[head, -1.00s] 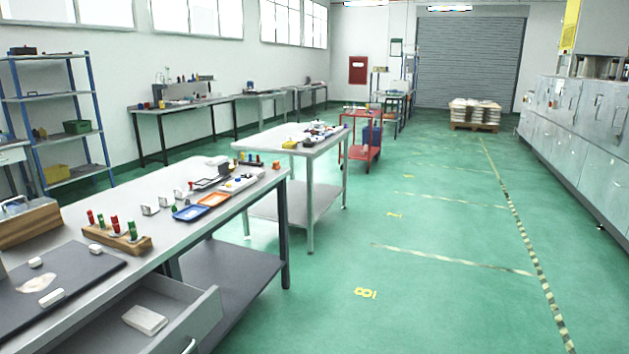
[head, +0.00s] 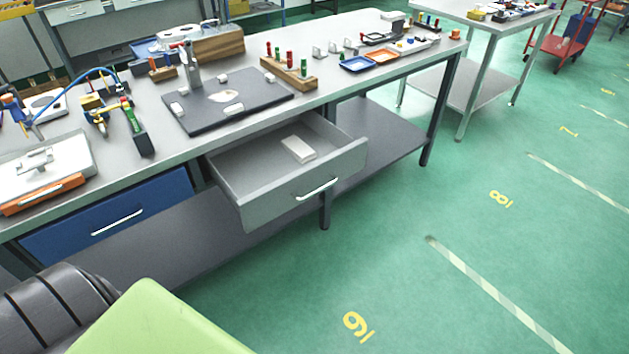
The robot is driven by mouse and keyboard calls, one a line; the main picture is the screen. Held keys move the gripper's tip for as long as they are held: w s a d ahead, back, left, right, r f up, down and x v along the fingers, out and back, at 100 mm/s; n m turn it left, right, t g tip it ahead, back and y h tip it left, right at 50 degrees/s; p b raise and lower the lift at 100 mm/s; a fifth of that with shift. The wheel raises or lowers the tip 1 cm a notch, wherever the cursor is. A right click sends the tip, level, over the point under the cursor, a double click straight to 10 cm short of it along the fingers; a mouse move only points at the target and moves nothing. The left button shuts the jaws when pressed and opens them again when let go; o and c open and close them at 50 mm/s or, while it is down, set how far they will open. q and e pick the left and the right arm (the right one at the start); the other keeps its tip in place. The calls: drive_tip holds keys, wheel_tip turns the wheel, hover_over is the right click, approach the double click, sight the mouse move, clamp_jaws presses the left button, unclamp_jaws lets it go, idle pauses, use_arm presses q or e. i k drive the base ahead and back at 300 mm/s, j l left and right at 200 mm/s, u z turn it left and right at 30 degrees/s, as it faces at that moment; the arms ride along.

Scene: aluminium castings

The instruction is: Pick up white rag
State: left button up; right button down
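A flat white folded piece, which looks like the white rag (head: 298,149), lies in the open grey drawer (head: 240,205) under the workbench, in the head view. It lies toward the right rear part of the drawer, and nothing covers it. Neither of my grippers shows in the head view, so their place relative to the rag cannot be seen.
A dark board (head: 203,122) with small white blocks lies on the workbench (head: 190,148) above the drawer. A wooden block with red and green pegs (head: 290,72) stands right of it. A shut blue drawer (head: 110,217) is at left. The green floor (head: 400,290) in front is clear.

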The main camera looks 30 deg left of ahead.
sight(301, 151)
drive_tip(key=u, duration=1.05)
